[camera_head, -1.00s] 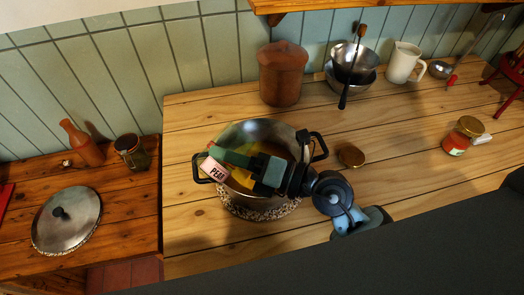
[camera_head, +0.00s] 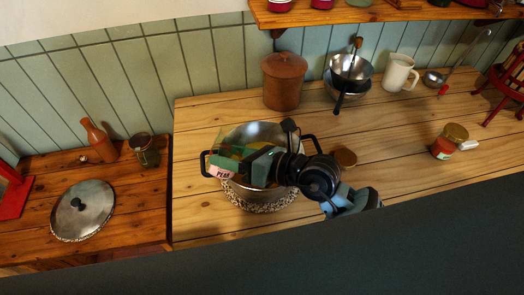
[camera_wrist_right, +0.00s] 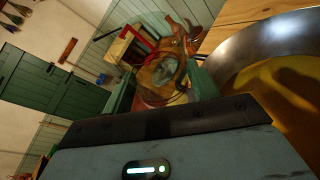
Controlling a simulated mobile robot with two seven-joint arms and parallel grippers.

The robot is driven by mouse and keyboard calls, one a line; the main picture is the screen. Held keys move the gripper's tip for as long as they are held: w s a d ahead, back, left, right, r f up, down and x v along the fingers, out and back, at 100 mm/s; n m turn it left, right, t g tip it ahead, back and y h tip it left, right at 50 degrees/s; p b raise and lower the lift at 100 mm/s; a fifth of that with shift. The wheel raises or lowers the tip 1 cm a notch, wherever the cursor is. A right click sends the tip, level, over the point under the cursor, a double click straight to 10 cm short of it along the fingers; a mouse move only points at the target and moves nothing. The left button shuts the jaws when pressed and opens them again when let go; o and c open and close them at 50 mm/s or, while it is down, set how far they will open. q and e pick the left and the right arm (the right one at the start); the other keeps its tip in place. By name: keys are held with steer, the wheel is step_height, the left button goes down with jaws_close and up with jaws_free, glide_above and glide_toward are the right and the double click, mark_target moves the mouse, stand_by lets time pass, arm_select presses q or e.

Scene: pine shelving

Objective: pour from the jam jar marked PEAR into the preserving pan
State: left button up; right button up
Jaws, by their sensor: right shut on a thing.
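The steel preserving pan (camera_head: 268,131) with black handles stands on a speckled round mat (camera_head: 262,205) on the pine worktop. My right gripper (camera_head: 243,164) is over the pan, shut on the PEAR jam jar (camera_head: 220,171). The jar's label faces the head camera; the gripper hides much of the jar. The right wrist view shows the glass jar (camera_wrist_right: 163,76) between the green fingers, beside the pan's rim (camera_wrist_right: 262,50), with yellow inside the pan. Jar and gripper look tilted; whether anything flows out cannot be seen. My left gripper is not in view.
A round lid (camera_head: 345,158) lies close right of the pan. A terracotta crock (camera_head: 284,82), bowls (camera_head: 350,72) and a mug (camera_head: 399,72) stand behind. A pan lid (camera_head: 83,211) lies on the left counter. The worktop's right front is clear.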

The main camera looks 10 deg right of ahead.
steer(key=shift+s+a+n, duration=0.15)
steer(key=shift+a+n, duration=0.1)
steer(key=shift+n, duration=0.05)
steer(key=shift+s+a+r+n+h, duration=0.15)
steer(key=shift+a+r+n+h, duration=0.15)
steer(key=shift+r+n+h, duration=0.15)
steer(key=shift+s+a+f+n+h, duration=0.1)
steer(key=shift+a+n+h, duration=0.1)
steer(key=shift+n+h, duration=0.05)
steer(key=shift+s+a+f+n+h, duration=0.35)
steer(key=shift+a+f+n+h, duration=0.25)
steer(key=shift+n+h, duration=0.4)
steer(key=shift+t, duration=0.3)
